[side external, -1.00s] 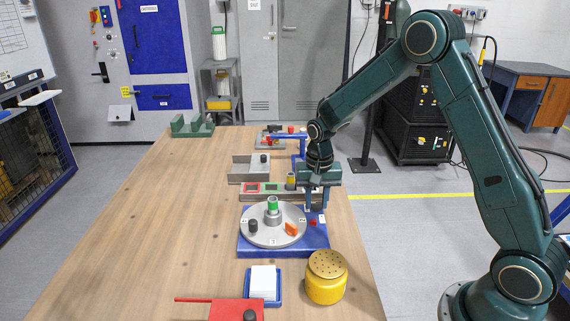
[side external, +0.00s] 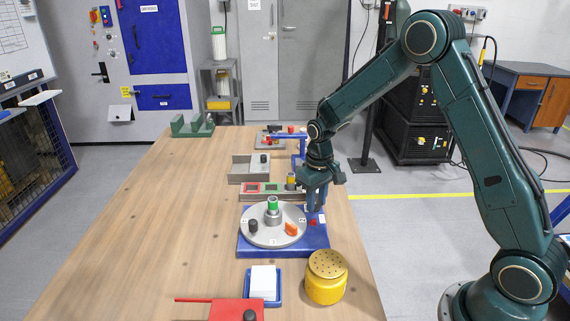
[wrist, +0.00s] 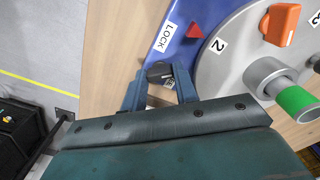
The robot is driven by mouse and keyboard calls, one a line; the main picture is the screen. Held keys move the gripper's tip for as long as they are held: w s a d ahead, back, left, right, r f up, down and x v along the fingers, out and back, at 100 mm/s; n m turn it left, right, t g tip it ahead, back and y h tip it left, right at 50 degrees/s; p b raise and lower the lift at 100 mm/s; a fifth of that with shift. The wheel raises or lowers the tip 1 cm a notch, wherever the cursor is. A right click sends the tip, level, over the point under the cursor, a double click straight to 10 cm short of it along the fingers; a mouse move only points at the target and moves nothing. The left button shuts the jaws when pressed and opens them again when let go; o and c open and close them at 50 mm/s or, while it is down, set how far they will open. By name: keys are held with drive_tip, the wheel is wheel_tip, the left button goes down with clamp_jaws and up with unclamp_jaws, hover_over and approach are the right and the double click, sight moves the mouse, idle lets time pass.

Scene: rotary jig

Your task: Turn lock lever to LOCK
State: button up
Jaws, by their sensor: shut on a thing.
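The lock lever shows as a dark knob (wrist: 158,71) between my fingertips in the wrist view, at the edge of the blue base (side external: 285,252). My gripper (side external: 314,207) points down at the right back corner of that base. In the wrist view my gripper (wrist: 160,82) is shut on the lever from both sides. A white LOCK label (wrist: 165,38) lies just past the knob. Another small label (wrist: 170,84) is partly hidden between the fingers. The lever is hidden behind the fingers in the side view.
The grey turntable (side external: 262,236) beside the lever carries a green-topped post (side external: 272,205), an orange block (side external: 291,229) and a black knob (side external: 253,226). A red triangle (wrist: 194,30) marks the base. A yellow pot (side external: 326,280) stands in front.

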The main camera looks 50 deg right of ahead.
sight(317, 202)
drive_tip(key=n, duration=0.5)
drive_tip(key=shift+n, duration=2.6)
drive_tip(key=o, duration=1)
drive_tip(key=shift+r, duration=0.15)
wheel_tip(317, 202, up, 14)
drive_tip(key=shift+f, duration=0.2)
